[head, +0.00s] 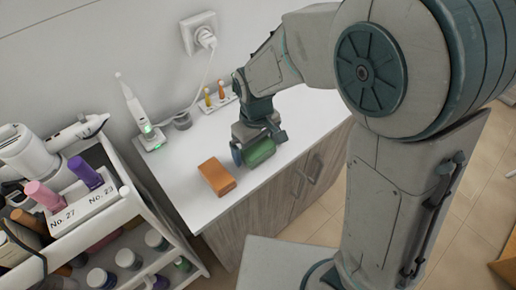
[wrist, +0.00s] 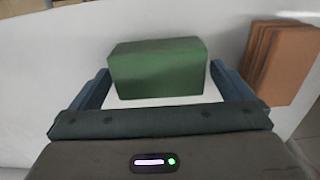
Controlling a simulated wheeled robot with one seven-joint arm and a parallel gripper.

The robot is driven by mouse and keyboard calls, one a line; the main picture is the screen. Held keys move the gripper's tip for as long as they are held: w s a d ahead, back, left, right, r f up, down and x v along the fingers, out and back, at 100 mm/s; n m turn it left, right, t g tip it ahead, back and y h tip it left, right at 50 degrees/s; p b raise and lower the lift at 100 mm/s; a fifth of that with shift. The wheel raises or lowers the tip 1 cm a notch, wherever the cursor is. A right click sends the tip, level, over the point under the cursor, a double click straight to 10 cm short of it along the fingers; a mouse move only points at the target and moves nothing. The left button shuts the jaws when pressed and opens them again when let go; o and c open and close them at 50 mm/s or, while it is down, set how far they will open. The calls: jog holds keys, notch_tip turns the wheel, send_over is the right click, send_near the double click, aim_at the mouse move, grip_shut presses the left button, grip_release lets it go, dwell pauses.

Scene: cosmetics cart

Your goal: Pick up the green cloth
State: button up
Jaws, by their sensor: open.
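The green cloth (head: 260,150) is a folded, box-shaped bundle on the white countertop, partly hidden by my gripper in the head view. In the wrist view the green cloth (wrist: 158,67) lies ahead of the palm, between the fingers. My gripper (wrist: 158,85) is open, with one blue finger on each side of the cloth. In the head view my gripper (head: 258,148) is low over the counter.
A stack of orange-brown cloths (head: 216,177) lies to the left of my gripper; it also shows in the wrist view (wrist: 281,62). An electric toothbrush (head: 135,108) on its charger and small amber bottles (head: 214,97) stand at the back. A cosmetics cart (head: 135,205) is at left.

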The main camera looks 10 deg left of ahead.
aim_at(256, 145)
jog(key=c, duration=1)
jog(key=shift+r, duration=0.5)
notch_tip(256, 145, up, 3)
jog(key=s+d+r+b, duration=0.1)
jog(key=s+d+r, duration=0.2)
jog(key=d+r, duration=0.4)
jog(key=shift+s+d+b, duration=0.25)
jog(key=shift+d+b, duration=0.05)
jog(key=shift+d, duration=1.8)
jog(key=shift+o, duration=0.9)
